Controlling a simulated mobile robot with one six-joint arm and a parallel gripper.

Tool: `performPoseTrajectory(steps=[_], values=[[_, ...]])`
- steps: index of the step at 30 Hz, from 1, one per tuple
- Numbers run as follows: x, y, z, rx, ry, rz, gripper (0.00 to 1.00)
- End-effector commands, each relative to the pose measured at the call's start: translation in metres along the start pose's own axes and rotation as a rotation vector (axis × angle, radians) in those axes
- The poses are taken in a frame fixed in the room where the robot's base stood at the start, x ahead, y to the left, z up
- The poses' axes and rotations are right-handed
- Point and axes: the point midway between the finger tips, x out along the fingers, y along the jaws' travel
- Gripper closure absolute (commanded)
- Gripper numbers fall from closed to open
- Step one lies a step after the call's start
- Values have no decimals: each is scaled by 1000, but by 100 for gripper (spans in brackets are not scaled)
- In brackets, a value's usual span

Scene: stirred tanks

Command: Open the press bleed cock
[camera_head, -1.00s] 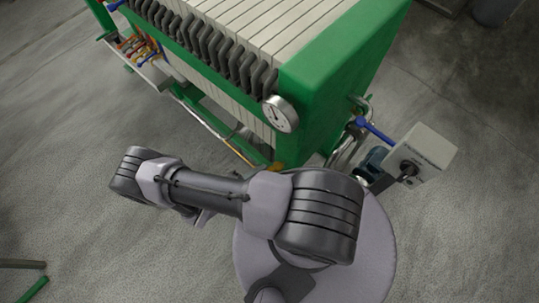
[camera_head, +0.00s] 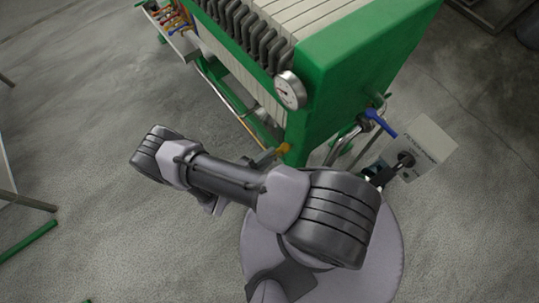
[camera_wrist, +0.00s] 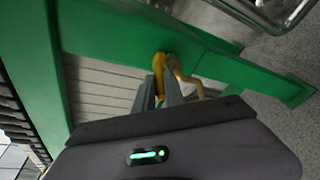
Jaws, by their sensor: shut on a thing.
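The bleed cock is yellow; its handle (camera_wrist: 160,68) and curved body (camera_wrist: 190,82) show in the wrist view, against the green press frame. My gripper (camera_wrist: 160,92) is closed on the yellow handle, which stands between the two dark fingers. Part of the handle is hidden by the fingers. In the head view a yellow piece of the cock (camera_head: 283,150) shows low on the filter press (camera_head: 340,90), just beyond my arm.
A round gauge (camera_head: 290,90) sits on the press end. A blue lever (camera_head: 380,123) on pipework and a grey box (camera_head: 418,148) stand to the right. Coloured taps (camera_head: 172,18) line a tray at upper left. Open concrete floor lies at left.

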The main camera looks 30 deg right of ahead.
Motion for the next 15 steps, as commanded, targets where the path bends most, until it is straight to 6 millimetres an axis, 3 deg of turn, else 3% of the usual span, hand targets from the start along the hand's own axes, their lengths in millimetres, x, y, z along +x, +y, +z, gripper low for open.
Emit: performPoseTrajectory(steps=[3, 4, 7, 15], values=[[0, 0, -1, -1, 3, -1, 100], [0, 0, -1, -1, 3, -1, 82], [0, 0, -1, -1, 3, -1, 64], [0, 0, -1, 0, 2, -1, 64]])
